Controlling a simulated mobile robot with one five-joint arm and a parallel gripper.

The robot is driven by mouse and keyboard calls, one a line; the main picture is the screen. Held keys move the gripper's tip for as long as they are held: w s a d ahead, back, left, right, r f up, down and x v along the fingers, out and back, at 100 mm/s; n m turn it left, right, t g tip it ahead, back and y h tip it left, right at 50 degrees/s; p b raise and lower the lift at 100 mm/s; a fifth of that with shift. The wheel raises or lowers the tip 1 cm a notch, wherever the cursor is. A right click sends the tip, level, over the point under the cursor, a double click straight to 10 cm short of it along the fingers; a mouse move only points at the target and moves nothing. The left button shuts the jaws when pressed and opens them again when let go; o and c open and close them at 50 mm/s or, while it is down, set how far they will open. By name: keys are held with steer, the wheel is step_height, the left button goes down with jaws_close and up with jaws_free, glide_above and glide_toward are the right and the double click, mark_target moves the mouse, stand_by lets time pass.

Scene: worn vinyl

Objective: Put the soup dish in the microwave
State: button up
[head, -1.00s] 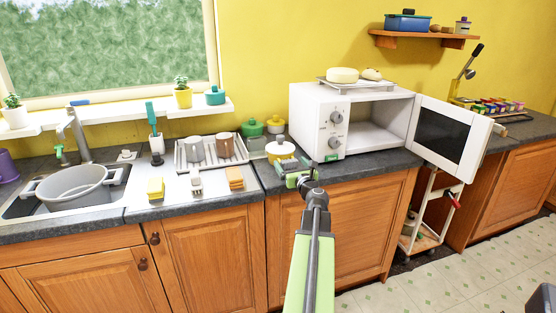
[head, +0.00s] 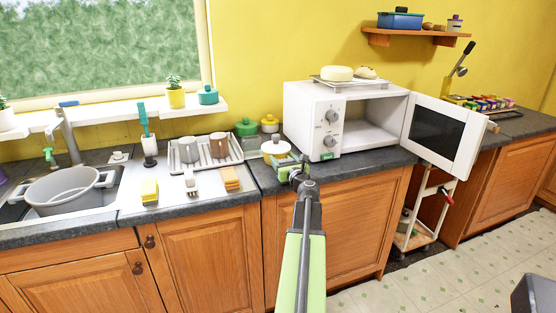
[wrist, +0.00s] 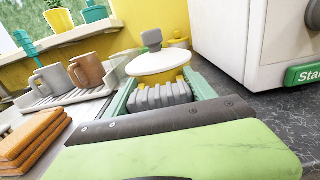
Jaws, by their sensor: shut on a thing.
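The soup dish (head: 275,152) looks like a small yellow pot with a white lid. It sits on the dark counter just left of the microwave (head: 314,127). In the wrist view the dish (wrist: 160,68) shows its lid and a grey knob upright on top. My gripper (head: 290,169) is at the near side of the dish. In the wrist view its teal fingers (wrist: 162,85) are shut on the dish, with a grey ribbed part between them hiding the dish's lower front. The microwave door (head: 437,132) is swung wide open to the right, and the cavity looks empty.
A drying rack with mugs (head: 208,152), sponges (head: 230,178) and the sink (head: 62,190) lie to the left. Green and yellow pots (head: 246,127) stand behind the dish. A tray with food (head: 340,79) rests on the microwave. A trolley (head: 416,232) stands below the door.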

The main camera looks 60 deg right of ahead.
jaws_close()
steer(key=shift+r, duration=0.1)
step_height(320, 180, up, 10)
steer(key=p, duration=1)
